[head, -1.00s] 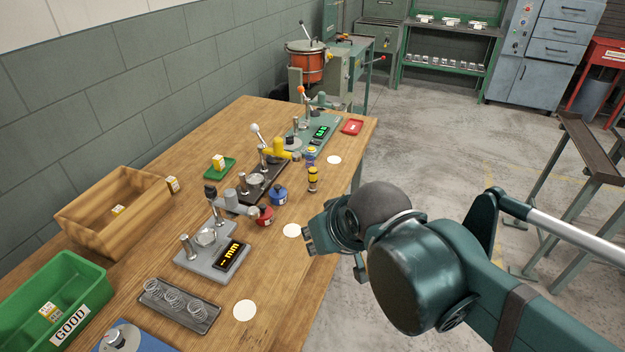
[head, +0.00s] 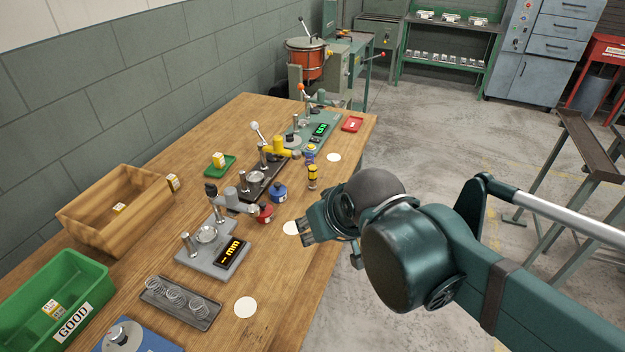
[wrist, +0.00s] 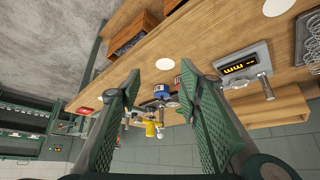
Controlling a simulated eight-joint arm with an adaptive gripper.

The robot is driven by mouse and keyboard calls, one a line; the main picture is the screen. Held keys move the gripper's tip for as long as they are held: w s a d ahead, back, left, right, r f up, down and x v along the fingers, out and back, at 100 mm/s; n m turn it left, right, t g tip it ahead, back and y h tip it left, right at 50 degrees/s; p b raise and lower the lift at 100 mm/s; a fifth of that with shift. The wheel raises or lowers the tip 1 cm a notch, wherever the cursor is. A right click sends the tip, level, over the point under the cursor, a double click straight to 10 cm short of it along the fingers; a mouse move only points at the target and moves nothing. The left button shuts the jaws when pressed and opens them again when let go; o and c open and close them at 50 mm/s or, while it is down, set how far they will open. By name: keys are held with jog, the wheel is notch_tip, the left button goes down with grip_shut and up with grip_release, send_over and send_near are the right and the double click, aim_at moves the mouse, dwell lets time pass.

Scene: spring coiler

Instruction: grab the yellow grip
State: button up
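A yellow part (head: 279,146) sits on the middle device on the bench, beside its white-knobbed lever. It also shows in the wrist view (wrist: 151,129), below and between my fingers. A small upright yellow-and-black cylinder (head: 312,177) stands near the bench's right edge; I cannot tell which of the two is the grip. My gripper (head: 306,231) is over the right edge of the bench, nearer the camera than both and apart from them. In the wrist view my gripper (wrist: 160,72) has its fingers spread wide with nothing between them.
A grey device with an orange display (head: 232,252), a red pot (head: 265,214) and a blue pot (head: 278,193) stand near my gripper. A spring tray (head: 180,302), green bin (head: 60,300) and wooden box (head: 115,205) lie left. A green device (head: 310,135) stands farther back.

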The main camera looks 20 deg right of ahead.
jog(key=w+d+r+p, duration=0.1)
jog(key=w+d+p, duration=0.15)
jog(key=w, duration=0.35)
jog(key=w+d+r+p, duration=0.1)
jog(key=w+p, duration=0.3)
jog(key=w, duration=0.3)
jog(key=n+y+p, duration=0.1)
jog(key=n+p, duration=0.1)
jog(key=p, duration=0.5)
send_near(315, 172)
notch_tip(315, 172, down, 3)
jog(key=w+a, duration=0.1)
jog(key=w, duration=0.1)
jog(key=shift+w+d+f+g+p, duration=0.3)
jog(key=shift+w+d+f+p, duration=0.1)
jog(key=shift+w+f, duration=0.15)
jog(key=shift+a+f, duration=0.1)
jog(key=shift+x, duration=1.15)
jog(key=shift+w, duration=0.1)
jog(key=shift+b+x, duration=0.65)
jog(key=shift+x, duration=1.9)
